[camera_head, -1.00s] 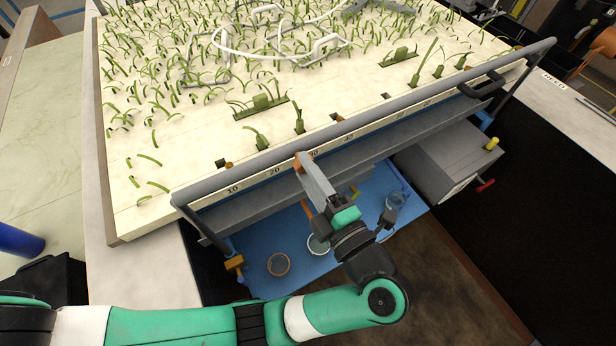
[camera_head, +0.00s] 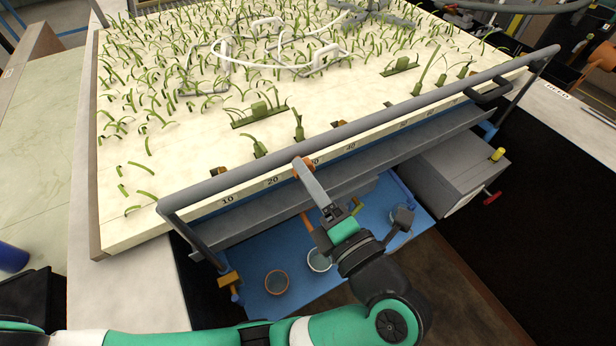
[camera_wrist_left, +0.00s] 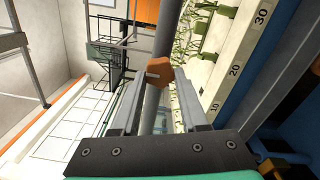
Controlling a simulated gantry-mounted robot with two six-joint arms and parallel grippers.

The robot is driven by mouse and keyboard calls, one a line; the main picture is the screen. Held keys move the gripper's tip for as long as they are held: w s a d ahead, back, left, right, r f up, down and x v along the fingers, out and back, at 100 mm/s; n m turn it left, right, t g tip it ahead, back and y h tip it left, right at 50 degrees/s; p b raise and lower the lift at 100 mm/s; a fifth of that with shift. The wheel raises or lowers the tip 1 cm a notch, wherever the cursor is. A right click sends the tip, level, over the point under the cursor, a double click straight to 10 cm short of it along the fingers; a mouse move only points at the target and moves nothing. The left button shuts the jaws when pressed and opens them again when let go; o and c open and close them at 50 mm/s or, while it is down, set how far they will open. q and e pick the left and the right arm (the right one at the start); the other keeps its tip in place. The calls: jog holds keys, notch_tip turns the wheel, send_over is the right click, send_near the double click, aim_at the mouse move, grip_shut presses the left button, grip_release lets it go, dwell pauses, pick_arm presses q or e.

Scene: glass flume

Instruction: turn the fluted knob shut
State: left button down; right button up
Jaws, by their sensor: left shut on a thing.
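The fluted knob (camera_head: 302,166) is a small orange-brown piece at the front rail of the flume. In the left wrist view the knob (camera_wrist_left: 159,72) shows its lobed edge between the finger ends, in front of the grey rail. My left gripper (camera_head: 304,168) reaches up to it from below and is shut on it. The gripper's two grey fingers also show in the left wrist view (camera_wrist_left: 158,85). The knob's far side and its mount are hidden. My right gripper is not in view.
The grey rail (camera_head: 400,112) runs along the front of the plant-covered bed (camera_head: 175,205). Below is a blue shelf (camera_head: 250,262) with a brown-rimmed cup (camera_head: 277,282) and a white-rimmed cup (camera_head: 319,262). A grey box (camera_head: 455,165) with a red handle stands right of the arm.

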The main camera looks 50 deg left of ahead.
pick_arm(q)
jog(key=shift+c, duration=2.2)
grip_release()
jog(key=shift+d, duration=0.15)
jog(key=s+d+b, duration=0.1)
jog(key=s+d, duration=0.1)
jog(key=d, duration=0.9)
jog(key=shift+s, duration=0.1)
